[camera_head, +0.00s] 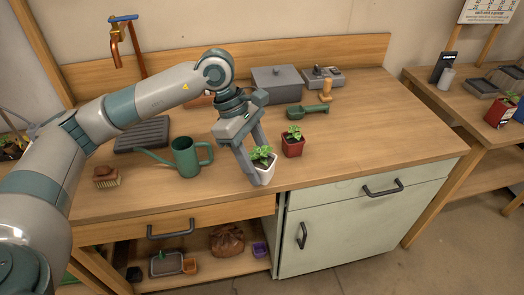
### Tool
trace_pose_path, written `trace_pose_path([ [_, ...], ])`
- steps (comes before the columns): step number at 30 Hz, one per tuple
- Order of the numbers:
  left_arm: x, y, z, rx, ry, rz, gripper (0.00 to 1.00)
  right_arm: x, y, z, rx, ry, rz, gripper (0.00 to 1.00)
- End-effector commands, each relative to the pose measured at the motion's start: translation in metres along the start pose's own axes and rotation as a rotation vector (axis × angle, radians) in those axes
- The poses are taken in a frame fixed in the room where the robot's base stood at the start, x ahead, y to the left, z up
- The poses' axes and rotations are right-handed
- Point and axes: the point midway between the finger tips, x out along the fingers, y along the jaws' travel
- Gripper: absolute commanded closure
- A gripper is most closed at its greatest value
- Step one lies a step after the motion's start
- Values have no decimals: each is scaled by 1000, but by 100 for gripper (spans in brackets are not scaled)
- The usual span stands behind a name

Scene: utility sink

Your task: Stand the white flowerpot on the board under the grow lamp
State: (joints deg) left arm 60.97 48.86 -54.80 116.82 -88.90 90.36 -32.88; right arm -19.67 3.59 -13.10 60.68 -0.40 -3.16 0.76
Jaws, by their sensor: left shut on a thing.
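The white flowerpot (266,175) with a green leafy plant is near the front edge of the wooden bench (350,145). My left gripper (262,168) reaches down from the upper left and is shut on this pot, with a finger along its left side. The pot looks upright; I cannot tell whether its base touches the bench. I cannot make out a grow lamp, or identify its board for sure. My right gripper is not in view.
A red pot (292,147) with a plant stands just behind the white one. A green watering can (187,157) and a brush (106,178) are to the left. A dark ribbed tray (143,136) lies behind them. The bench's right part is clear.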

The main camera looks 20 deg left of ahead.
Motion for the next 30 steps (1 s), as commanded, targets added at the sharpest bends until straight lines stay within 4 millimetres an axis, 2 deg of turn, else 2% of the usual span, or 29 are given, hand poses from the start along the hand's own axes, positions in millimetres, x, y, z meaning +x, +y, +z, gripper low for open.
trace_pose_path([
  [9, 19, -27, -7, 564, 1, -236, 78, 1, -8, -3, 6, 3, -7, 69],
  [18, 29, -54, -14, 1118, 3, -464, 78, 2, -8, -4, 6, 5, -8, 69],
  [24, 32, -63, -18, 1324, 3, -550, 78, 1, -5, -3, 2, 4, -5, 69],
  [30, 32, -65, -19, 1371, 2, -567, 78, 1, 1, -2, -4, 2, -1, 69],
])
